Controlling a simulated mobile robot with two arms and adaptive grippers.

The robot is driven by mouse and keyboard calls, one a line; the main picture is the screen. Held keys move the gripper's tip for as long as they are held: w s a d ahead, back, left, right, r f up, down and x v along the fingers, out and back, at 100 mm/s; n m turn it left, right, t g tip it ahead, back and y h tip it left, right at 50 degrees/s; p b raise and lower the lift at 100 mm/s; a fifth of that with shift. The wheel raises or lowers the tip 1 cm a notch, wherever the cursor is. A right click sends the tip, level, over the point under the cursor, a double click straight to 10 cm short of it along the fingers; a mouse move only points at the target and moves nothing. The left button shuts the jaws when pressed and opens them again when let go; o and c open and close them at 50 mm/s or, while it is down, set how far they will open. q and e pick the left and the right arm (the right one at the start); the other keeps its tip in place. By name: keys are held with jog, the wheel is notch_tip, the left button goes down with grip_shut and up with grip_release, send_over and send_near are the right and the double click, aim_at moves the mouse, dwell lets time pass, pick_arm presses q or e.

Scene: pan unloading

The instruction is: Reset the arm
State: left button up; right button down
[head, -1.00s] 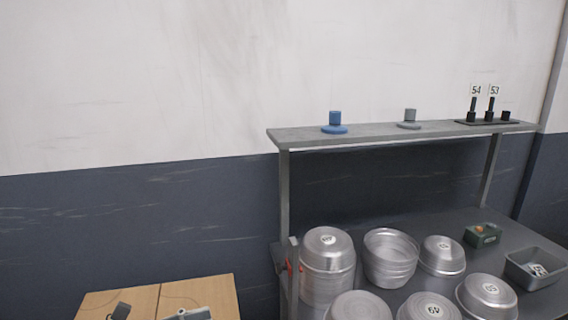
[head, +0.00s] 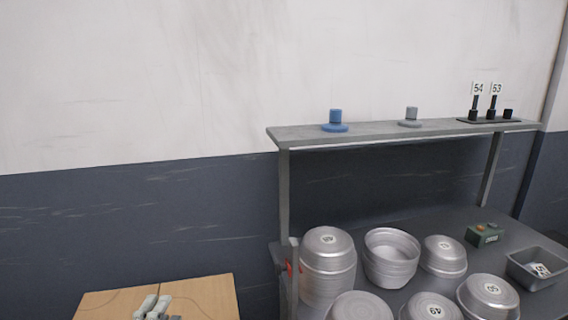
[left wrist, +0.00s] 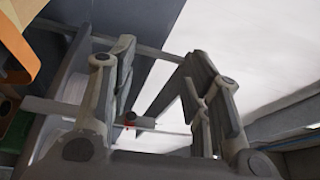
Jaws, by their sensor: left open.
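My left gripper (head: 158,306) shows at the bottom left of the head view, over the wooden table top. Only its front part is in the picture. In the left wrist view my left gripper (left wrist: 160,85) has its two fingers spread apart with nothing between them. It is open and empty. My right gripper is not in the head view.
A wooden table (head: 215,292) stands at the lower left. To its right is a grey workbench (head: 445,222) with several metal pans (head: 327,262), a green box (head: 484,235) and a grey bin (head: 536,270). A shelf (head: 375,132) above holds small stands.

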pick_arm(q)
jog(key=s+f+n+g+y, duration=0.3)
jog(key=s+f+n+g, duration=0.9)
jog(key=s+f, duration=0.4)
jog(key=s+d+f+n+g+h, duration=0.1)
jog(key=s+d+f+n+g, duration=0.35)
jog(key=s, duration=0.45)
notch_tip(320, 180, down, 26)
jog(key=s+m, duration=0.1)
jog(key=s+a+f, duration=0.2)
jog(key=s+f, duration=0.6)
jog(key=s+a+f+g, duration=0.1)
jog(key=s+f, duration=0.7)
jog(key=s, duration=0.1)
jog(key=shift+a+f, duration=0.3)
jog(key=shift+a, duration=0.1)
jog(key=shift+s+g, duration=0.1)
jog(key=shift+g, duration=0.15)
